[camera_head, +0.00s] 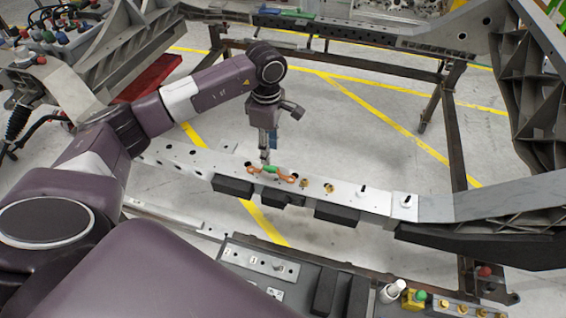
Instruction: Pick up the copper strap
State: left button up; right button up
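The copper strap (287,177), with copper-coloured ends and a green middle, lies on the pale metal rail (340,194) in the middle of the view. My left gripper (266,159) points straight down over the rail, with its fingertips just behind or above the strap's left half. It is seen edge-on and small, so I cannot tell whether the fingers are apart or touching the strap. My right gripper is not in view.
Brass fittings (329,188) sit on the rail just right of the strap. A dark curved bracket (530,90) rises at the right. A bench with blocks and a green-topped button (421,295) lies in front.

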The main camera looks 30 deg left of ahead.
aim_at(270, 171)
pick_arm(q)
jog(key=f, duration=0.1)
jog(key=f+b, duration=0.1)
jog(key=f, duration=0.1)
jog(key=shift+s, duration=0.3)
jog(key=f+b, duration=0.2)
jog(key=f, duration=0.2)
jog(key=shift+w, duration=0.2)
jog(key=c, duration=0.9)
grip_shut()
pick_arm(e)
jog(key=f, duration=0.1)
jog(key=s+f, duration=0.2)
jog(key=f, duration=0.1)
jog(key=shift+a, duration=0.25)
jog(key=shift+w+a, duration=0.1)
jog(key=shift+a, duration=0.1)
